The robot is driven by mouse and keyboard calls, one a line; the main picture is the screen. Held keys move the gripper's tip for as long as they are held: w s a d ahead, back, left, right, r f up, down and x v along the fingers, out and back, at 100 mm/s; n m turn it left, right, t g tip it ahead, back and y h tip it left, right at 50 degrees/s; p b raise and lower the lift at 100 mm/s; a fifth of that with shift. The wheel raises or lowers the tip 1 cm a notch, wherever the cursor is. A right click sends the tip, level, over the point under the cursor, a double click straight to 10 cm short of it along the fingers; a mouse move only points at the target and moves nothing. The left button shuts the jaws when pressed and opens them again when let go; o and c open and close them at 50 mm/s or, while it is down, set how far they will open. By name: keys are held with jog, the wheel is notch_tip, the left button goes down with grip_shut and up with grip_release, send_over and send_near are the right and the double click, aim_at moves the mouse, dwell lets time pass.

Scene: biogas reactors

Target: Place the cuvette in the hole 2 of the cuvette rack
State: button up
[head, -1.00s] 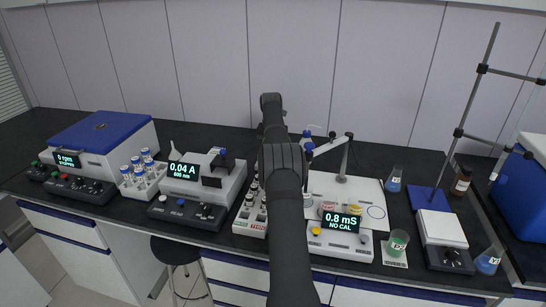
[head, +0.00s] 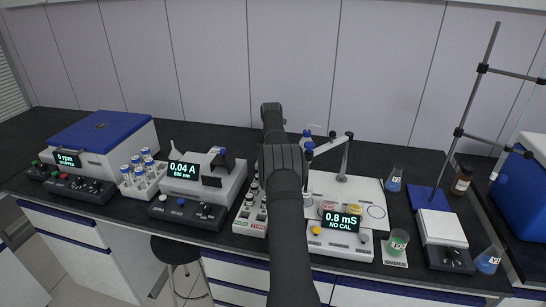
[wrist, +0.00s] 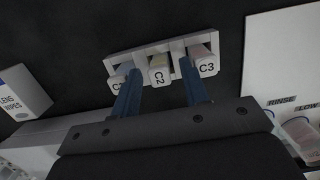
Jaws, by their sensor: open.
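The cuvette rack (wrist: 195,41) is a small light rack that shows at the top of the wrist view. Cuvettes labelled C1 (wrist: 115,83), C2 (wrist: 160,76) and C3 (wrist: 207,66) stand in a row at it. C2 is in the middle position, and its label is turned sideways compared with C3. My gripper (wrist: 157,68) is open, with its blue fingers on either side of C2 and a gap visible on both sides. The left finger partly covers C1. How deep C2 sits cannot be told. In the head view my arm hides the rack and the fingers.
A lens wipes box (wrist: 24,92) lies left of the rack in the wrist view, and a white board (wrist: 285,55) lies to the right. Dark bench shows around the rack. In the head view, the photometer (head: 205,175) and conductivity meter (head: 340,238) flank my arm.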

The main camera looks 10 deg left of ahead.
notch_tip(320, 180, up, 12)
jog(key=s, duration=0.1)
jog(key=shift+s, duration=0.4)
jog(key=shift+r, duration=0.1)
jog(key=f, duration=0.4)
jog(key=w+f, duration=0.1)
jog(key=f, duration=0.6)
jog(key=shift+w+f, duration=0.3)
jog(key=shift+w, duration=0.05)
jog(key=shift+w+r, duration=0.1)
jog(key=shift+r, duration=1.5)
